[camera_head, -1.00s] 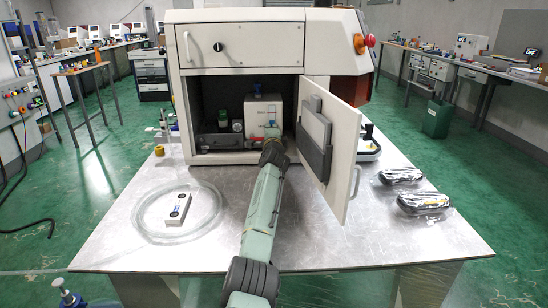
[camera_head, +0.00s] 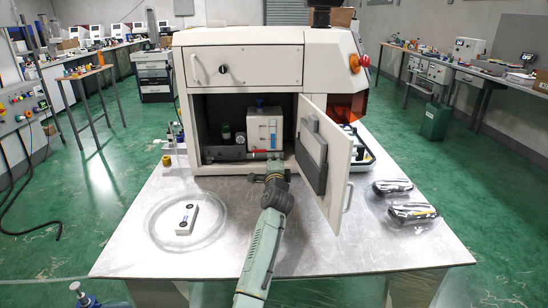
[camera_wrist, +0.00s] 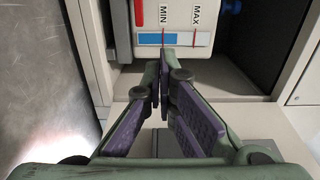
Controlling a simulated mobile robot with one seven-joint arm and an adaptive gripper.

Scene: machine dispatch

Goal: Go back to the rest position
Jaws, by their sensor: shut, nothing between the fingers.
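My gripper (camera_head: 274,160) is at the open front of the white machine (camera_head: 243,66), low before its compartment. The wrist view shows its purple-padded fingers (camera_wrist: 168,88) together at the tips, with nothing between them. A white box (camera_head: 262,132) stands inside the compartment, beyond the fingertips. In the wrist view this box (camera_wrist: 185,15) shows MIN and MAX marks, a blue bar and a red part. My arm (camera_head: 262,245) reaches over the table from the front.
The machine's door (camera_head: 326,160) stands open just right of my arm. A white block (camera_head: 187,218) lies inside a coiled clear tube (camera_head: 153,226) on the metal table (camera_head: 330,254). Two dark wrapped packs (camera_head: 412,213) lie at the right. The table's front middle is clear beside my arm.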

